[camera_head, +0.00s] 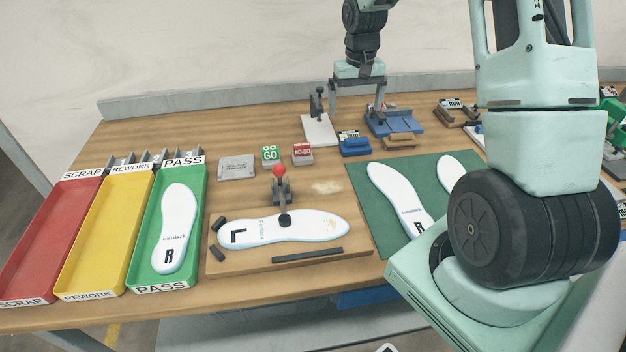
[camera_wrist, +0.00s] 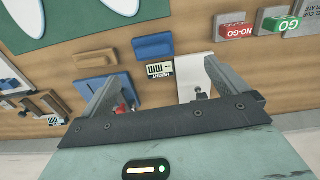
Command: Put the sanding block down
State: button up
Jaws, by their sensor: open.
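A small blue block (camera_head: 356,148) lies on the wooden table in front of my gripper and looks like the sanding block; a small label card stands just behind it. The block also shows in the wrist view (camera_wrist: 153,47), resting flat beyond the fingers. My gripper (camera_head: 357,106) is open and empty at the back of the table. In the wrist view my gripper (camera_wrist: 162,85) has its two fingers wide apart, with nothing between them touching both. The block is apart from the fingers.
A white plate with a clamp (camera_head: 320,130) and a blue fixture (camera_head: 393,122) flank my gripper. A white left insole (camera_head: 300,226) sits under a red-knobbed clamp on a wooden board. Trays stand left; the green PASS tray (camera_head: 147,225) holds a right insole. A green mat (camera_head: 379,222) holds more insoles.

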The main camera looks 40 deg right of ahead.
jog(key=s+a+r+n, duration=0.2)
jog(key=a, duration=0.6)
jog(key=s+a+r+n, duration=0.1)
jog(key=s+a+n, duration=0.1)
jog(key=a, duration=0.7)
jog(key=s+a+r+n, duration=0.2)
jog(key=s+a, duration=0.2)
jog(key=a, duration=0.5)
jog(key=shift+s+a+r+y, duration=0.15)
jog(key=shift+a+r+y, duration=0.05)
jog(key=shift+r+y, duration=0.1)
jog(key=s+a+n, duration=0.3)
jog(key=s+a, duration=0.2)
jog(key=s, duration=0.4)
jog(key=s+a+n, duration=0.3)
jog(key=s+a, duration=0.2)
jog(key=s, duration=0.5)
jog(key=shift+s+r, duration=0.2)
jog(key=shift+r, duration=0.2)
jog(key=shift+w+a, duration=0.1)
